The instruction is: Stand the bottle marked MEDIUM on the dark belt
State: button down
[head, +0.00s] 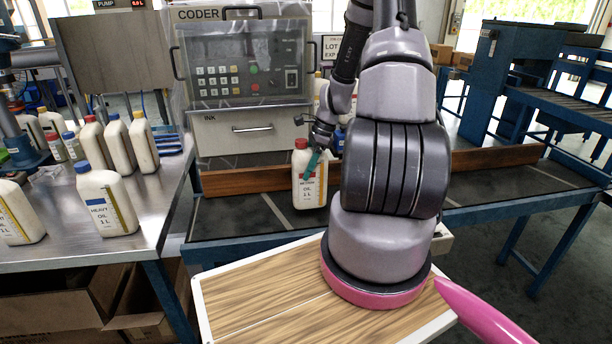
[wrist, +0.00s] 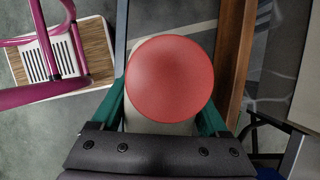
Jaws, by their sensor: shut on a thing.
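A cream bottle with a red cap (head: 309,190) is upright over the dark belt (head: 245,216), in front of the coder. Its label has a red band and small print that seems to read MEDIUM, above OIL 1 L. My gripper (head: 314,163) is shut on this bottle near its top, with green fingers on its sides. In the wrist view the red cap (wrist: 170,78) fills the middle, between the green fingers, and hides most of the bottle. I cannot tell whether the bottle's base touches the belt.
A wooden rail (head: 245,179) runs along the belt's far side, with the coder (head: 245,80) behind. Several bottles stand on the steel table at left, including a blue-capped HEAVY one (head: 106,200). The belt is clear left of the held bottle. My arm hides part of it.

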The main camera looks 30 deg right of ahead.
jog(key=shift+f, duration=1.45)
grip_release()
jog(key=shift+f, duration=0.15)
jog(key=v, duration=1.2)
jog(key=shift+a+r, duration=0.1)
jog(key=shift+r, duration=0.35)
jog(key=s+a+r+n+t+h, duration=0.15)
jog(key=a+r+n, duration=0.3)
jog(key=r, duration=0.45)
jog(key=s+a+r+n+t+h, duration=0.1)
jog(key=s+a+r+n, duration=0.25)
jog(key=a+r, duration=0.45)
jog(key=s+a+r+n+t, duration=0.3)
jog(key=s+a+r+n, duration=0.2)
jog(key=s+r+n, duration=0.4)
jog(key=s+r, duration=0.3)
jog(key=s, duration=0.1)
jog(key=shift+s+r, duration=0.25)
jog(key=shift+r, duration=0.05)
